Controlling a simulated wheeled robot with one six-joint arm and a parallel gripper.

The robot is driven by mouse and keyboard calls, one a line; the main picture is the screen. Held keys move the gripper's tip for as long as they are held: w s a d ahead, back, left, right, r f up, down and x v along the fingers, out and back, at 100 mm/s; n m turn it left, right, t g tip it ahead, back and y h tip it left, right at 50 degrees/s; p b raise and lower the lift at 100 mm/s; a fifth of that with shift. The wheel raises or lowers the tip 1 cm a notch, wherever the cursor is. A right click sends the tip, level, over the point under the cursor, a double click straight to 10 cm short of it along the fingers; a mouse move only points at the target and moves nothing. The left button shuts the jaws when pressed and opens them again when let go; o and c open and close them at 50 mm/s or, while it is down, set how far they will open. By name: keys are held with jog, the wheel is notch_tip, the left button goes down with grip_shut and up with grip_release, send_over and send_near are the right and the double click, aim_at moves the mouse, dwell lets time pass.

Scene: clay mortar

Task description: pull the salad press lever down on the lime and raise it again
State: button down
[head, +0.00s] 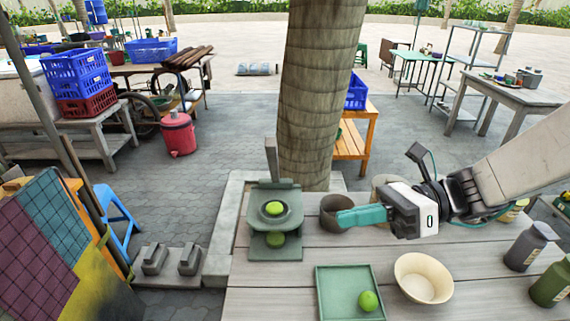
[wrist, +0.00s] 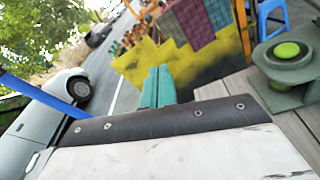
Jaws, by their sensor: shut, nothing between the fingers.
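The green salad press (head: 290,250) stands at the left of the grey plank table, its lever (head: 271,158) standing upright at the back. One lime (head: 273,208) sits in the round opening of its upper plate, and another lime (head: 276,239) shows lower, on the base. My gripper (head: 343,217) is to the right of the press, its teal fingers together and pointing left, apart from the lever. In the wrist view the fingers (wrist: 158,84) are together and empty. The press (wrist: 285,95) shows at the right edge there with a lime (wrist: 287,50); its lever is not clear.
A dark clay mortar (head: 330,222) stands just behind my fingers. A green tray (head: 325,300) with a lime (head: 368,301) and a cream bowl (head: 424,278) are in front. Dark bottles (head: 529,247) stand at right. A tree trunk (head: 318,90) rises behind the table.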

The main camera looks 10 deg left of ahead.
jog(key=w+a+f+m+t+y, duration=0.3)
jog(key=w+a+m+t+y, duration=0.1)
jog(key=w+m, duration=0.45)
jog(key=w+a+r, duration=0.2)
jog(key=a+r, duration=0.2)
jog(key=a, duration=0.6)
jog(key=shift+m, duration=0.45)
